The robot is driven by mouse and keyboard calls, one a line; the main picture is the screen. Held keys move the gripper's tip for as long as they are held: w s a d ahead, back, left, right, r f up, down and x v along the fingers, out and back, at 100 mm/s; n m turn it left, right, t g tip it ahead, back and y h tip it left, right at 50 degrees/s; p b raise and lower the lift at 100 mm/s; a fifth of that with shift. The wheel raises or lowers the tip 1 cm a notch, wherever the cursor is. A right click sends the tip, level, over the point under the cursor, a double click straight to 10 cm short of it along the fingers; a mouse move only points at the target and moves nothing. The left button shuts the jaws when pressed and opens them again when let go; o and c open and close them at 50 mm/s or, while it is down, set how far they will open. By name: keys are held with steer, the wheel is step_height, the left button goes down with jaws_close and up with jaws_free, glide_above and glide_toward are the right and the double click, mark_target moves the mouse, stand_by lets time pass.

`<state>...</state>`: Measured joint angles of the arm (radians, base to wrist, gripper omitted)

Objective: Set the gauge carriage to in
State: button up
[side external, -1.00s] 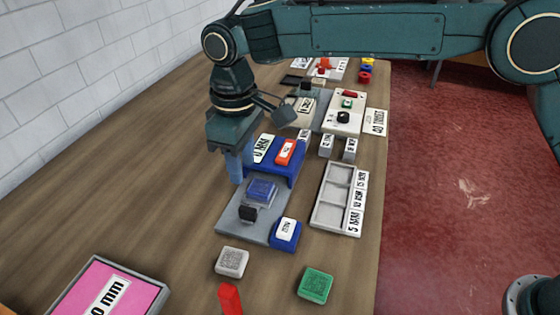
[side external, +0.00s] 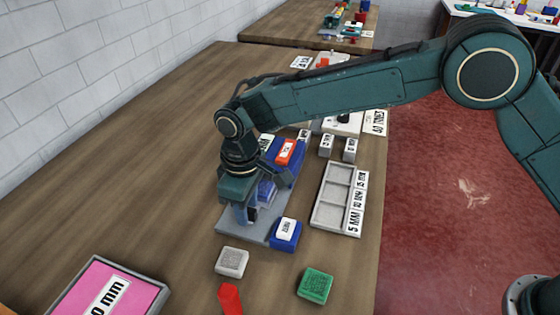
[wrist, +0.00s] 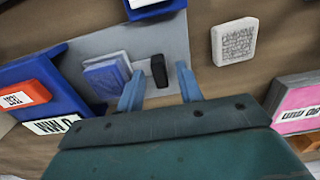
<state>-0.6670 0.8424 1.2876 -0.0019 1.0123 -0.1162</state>
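The gauge carriage, a blue block (side external: 267,190), sits on a grey plate (side external: 232,228) and is partly hidden by my gripper in the side view. In the wrist view the blue block (wrist: 106,75) lies left of a black knob (wrist: 158,70). My gripper (wrist: 158,80) is open, its two blue-grey fingers on either side of the knob with gaps showing. In the side view my gripper (side external: 245,217) is low over the plate. A blue housing (side external: 291,166) with a red labelled block (side external: 287,151) stands at the plate's far end, and a blue block with a white label (side external: 285,235) at its near end.
A grey three-compartment tray (side external: 333,197) lies right of the plate. A pale grey block (side external: 232,261), a green block (side external: 316,284) and a red piece (side external: 230,298) lie in front. A pink labelled tray (side external: 108,295) is at front left. The table's left side is clear.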

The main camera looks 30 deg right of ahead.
mark_target(262, 184)
jaws_close()
steer(key=w+d, duration=0.6)
stand_by(0.4)
jaws_free()
steer(key=shift+s+a, duration=0.1)
steer(key=shift+a, duration=0.05)
